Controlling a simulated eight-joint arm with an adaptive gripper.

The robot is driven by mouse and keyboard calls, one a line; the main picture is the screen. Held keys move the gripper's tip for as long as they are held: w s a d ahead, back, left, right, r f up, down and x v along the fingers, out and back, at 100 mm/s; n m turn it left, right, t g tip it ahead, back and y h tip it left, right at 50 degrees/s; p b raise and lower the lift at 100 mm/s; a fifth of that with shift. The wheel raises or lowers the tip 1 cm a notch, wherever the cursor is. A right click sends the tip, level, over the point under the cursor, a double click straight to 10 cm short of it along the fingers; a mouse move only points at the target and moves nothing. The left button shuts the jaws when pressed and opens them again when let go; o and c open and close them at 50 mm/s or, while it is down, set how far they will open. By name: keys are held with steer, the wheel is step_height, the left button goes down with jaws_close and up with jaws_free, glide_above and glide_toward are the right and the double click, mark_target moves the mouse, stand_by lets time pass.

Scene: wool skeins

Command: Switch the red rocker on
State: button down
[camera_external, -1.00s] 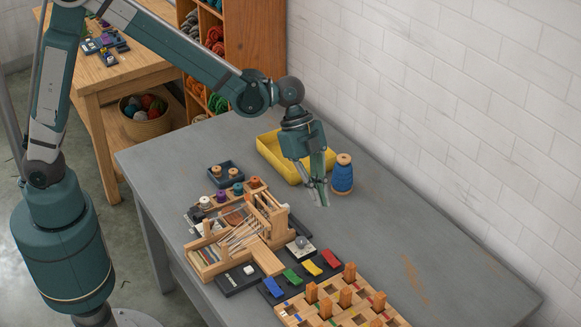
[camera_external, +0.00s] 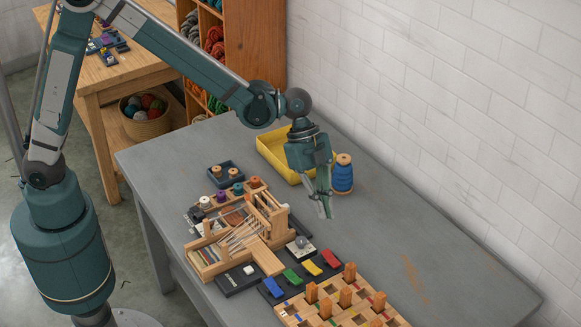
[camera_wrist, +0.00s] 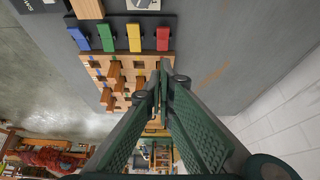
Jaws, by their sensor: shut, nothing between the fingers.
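The red rocker (camera_external: 331,258) is the right-hand end of a row of coloured rockers on the grey table. It also shows in the wrist view (camera_wrist: 163,38), just beyond my fingertips. Whether it is on or off cannot be made out. My gripper (camera_external: 327,214) points down, shut and empty, above the table behind the red rocker, apart from it. In the wrist view my gripper's fingers (camera_wrist: 162,78) meet near the middle.
Yellow (camera_external: 312,268), green (camera_external: 292,277) and blue (camera_external: 272,287) rockers continue the row leftward. A pegged wooden board (camera_external: 355,312) lies in front. A wooden loom (camera_external: 212,262) stands left. A blue spool (camera_external: 342,178) and yellow tray (camera_external: 272,155) are behind. The table's right side is clear.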

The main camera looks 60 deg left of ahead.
steer(key=b, duration=0.2)
glide_above(332, 261)
steer(key=a, duration=0.1)
step_height(332, 261, down, 8)
steer(key=shift+s+f, duration=0.1)
steer(key=shift+a+f, duration=0.25)
steer(key=shift+f, duration=0.25)
steer(key=shift+a+f, duration=0.25)
steer(key=shift+f, duration=0.25)
steer(key=shift+a+f, duration=0.25)
steer(key=shift+f, duration=0.5)
